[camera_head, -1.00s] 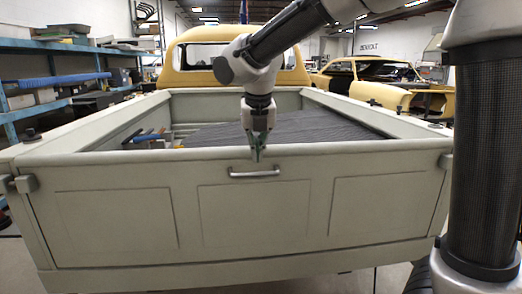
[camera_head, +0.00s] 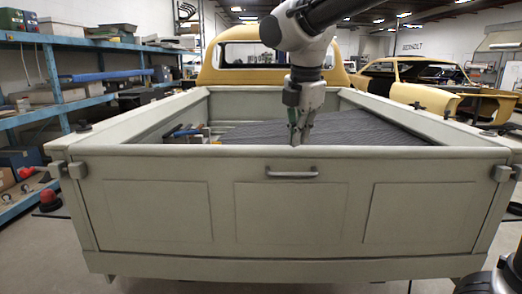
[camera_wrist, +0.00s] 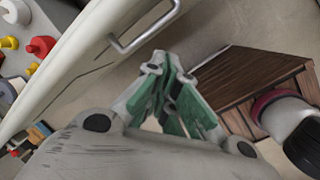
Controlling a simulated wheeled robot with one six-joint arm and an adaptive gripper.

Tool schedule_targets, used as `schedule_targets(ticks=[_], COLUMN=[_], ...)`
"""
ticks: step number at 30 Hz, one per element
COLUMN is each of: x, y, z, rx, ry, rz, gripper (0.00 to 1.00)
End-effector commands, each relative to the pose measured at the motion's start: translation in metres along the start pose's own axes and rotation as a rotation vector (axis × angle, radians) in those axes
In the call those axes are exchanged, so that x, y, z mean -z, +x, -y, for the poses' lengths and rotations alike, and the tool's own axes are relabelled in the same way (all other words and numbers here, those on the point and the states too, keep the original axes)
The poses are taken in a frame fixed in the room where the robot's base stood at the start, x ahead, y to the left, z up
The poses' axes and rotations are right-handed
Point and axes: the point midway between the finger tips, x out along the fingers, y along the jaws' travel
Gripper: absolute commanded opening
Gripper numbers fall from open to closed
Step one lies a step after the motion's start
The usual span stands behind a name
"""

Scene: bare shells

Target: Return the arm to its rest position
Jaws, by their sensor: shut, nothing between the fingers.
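My gripper (camera_head: 297,143) hangs fingers-down at the end of my arm, at the top edge of the pickup's pale green tailgate (camera_head: 150,205), above its silver handle (camera_head: 292,173). In the wrist view my green-padded fingers (camera_wrist: 158,62) are shut with nothing between them. The silver handle (camera_wrist: 150,28) lies beyond the fingertips there and is apart from them. The tailgate is up, and whether the fingers touch its rim I cannot tell.
The truck bed holds a dark ribbed sheet (camera_head: 350,130) and some blue-handled tools (camera_head: 184,132). Blue shelving (camera_head: 55,75) stands left, a yellow car shell (camera_head: 415,80) at right. A wooden crate (camera_wrist: 255,88) shows in the wrist view. Floor before the tailgate looks clear.

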Motion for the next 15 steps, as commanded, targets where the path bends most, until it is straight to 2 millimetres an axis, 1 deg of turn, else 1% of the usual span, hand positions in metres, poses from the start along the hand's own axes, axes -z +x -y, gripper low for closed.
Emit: schedule_targets(ticks=[3,5,6,8,9,11,12,14,15], x=[-0.009,-0.018,-0.025,-0.035,-0.042,-0.053,-0.059,-0.065,-0.068], y=[0.011,0.015,0.018,0.022,0.024,0.027,0.030,0.033,0.035], z=[0.040,0.065,0.083,0.113,0.134,0.170,0.194,0.227,0.247], rx=[0.017,0.024,0.029,0.033,0.033,0.031,0.025,0.014,0.002], ry=[0.435,0.677,0.840,1.081,1.242,1.485,1.641,1.819,1.906], rz=[-0.019,-0.027,-0.030,-0.036,-0.040,-0.046,-0.052,-0.059,-0.065], gripper=[0.00,0.00,0.00,0.00,0.00,0.00,0.00,0.00,0.00])
